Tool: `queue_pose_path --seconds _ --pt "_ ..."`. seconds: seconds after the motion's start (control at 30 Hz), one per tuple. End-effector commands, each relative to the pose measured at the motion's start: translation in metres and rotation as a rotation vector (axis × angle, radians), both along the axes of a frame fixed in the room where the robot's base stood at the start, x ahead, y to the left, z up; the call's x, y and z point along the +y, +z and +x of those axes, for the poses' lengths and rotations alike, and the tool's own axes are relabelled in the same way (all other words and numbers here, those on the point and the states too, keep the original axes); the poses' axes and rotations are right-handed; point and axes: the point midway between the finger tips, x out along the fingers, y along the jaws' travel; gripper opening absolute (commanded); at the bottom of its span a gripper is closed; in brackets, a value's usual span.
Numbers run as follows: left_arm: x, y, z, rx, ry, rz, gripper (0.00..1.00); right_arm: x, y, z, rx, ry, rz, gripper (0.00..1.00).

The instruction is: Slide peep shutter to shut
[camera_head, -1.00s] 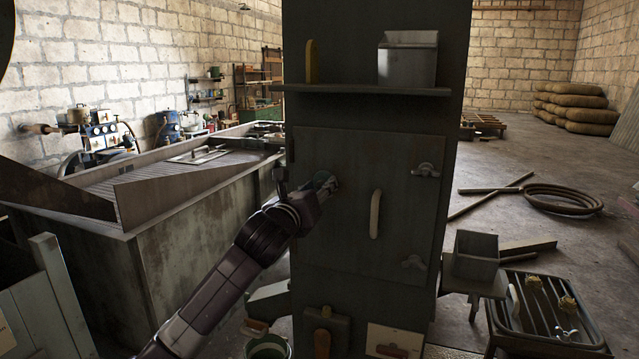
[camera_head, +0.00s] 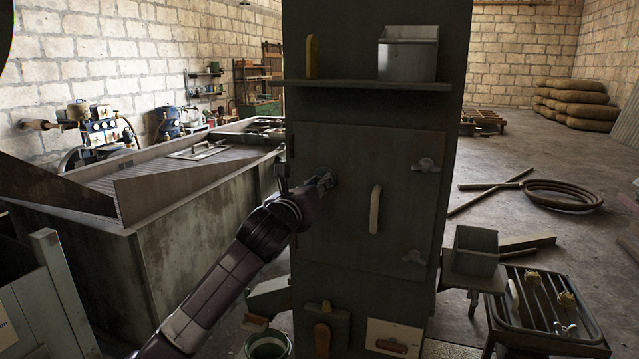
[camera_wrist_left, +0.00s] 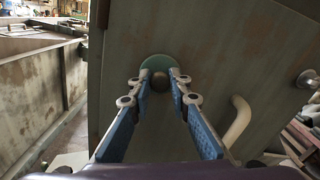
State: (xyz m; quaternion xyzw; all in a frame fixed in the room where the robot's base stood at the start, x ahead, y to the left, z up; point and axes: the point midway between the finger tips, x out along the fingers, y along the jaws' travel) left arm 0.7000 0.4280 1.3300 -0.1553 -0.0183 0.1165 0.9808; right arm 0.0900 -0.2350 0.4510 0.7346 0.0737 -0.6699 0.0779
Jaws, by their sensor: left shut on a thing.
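The peep shutter is a round green disc with a dark round knob, on the grey metal door (camera_head: 405,215) of a tall cabinet. In the head view the disc (camera_head: 327,176) shows partly behind my left gripper (camera_head: 322,182). In the left wrist view the green disc (camera_wrist_left: 158,61) lies at the fingertips of my left gripper (camera_wrist_left: 160,79). Its two blue-padded fingers are shut on the knob (camera_wrist_left: 159,81), one on each side. The fingers hide the disc's lower part, and I cannot tell whether the peephole is covered. My right gripper is not in view.
A pale curved door handle (camera_head: 375,211) and two wing latches are to the right of the shutter. A shelf (camera_head: 365,87) with a metal box (camera_head: 407,60) juts out above. A long metal tank (camera_head: 190,250) stands left of the cabinet. A bucket (camera_head: 267,346) is below.

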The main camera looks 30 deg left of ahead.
Motion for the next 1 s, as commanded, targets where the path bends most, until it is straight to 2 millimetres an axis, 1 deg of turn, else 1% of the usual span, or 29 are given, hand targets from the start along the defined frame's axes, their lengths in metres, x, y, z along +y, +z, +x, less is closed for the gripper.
queue_pose_path --seconds 0.2,0.3,0.4,0.67,0.7,0.8,0.87,1.0 --pt "0.001 -0.043 0.000 0.005 0.001 0.006 0.00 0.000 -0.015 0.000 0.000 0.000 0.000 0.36" --pt "0.001 -0.058 0.000 0.002 0.001 0.005 0.00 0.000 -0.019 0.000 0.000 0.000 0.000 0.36" --pt "0.000 -0.064 0.000 0.003 0.000 0.001 0.00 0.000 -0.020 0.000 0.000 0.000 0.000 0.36" --pt "0.000 -0.066 0.000 0.006 0.000 -0.001 0.00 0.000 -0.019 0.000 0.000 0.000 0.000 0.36" --pt "0.000 -0.067 0.000 0.007 0.000 -0.001 0.19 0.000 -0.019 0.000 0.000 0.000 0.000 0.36" --pt "0.000 -0.066 0.000 0.006 -0.001 -0.001 0.30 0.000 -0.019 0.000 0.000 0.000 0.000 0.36" --pt "0.000 -0.065 0.000 0.005 -0.001 0.000 0.35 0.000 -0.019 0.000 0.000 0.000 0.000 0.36" --pt "0.000 -0.064 0.000 0.003 -0.001 0.000 0.35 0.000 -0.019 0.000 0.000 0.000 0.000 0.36"
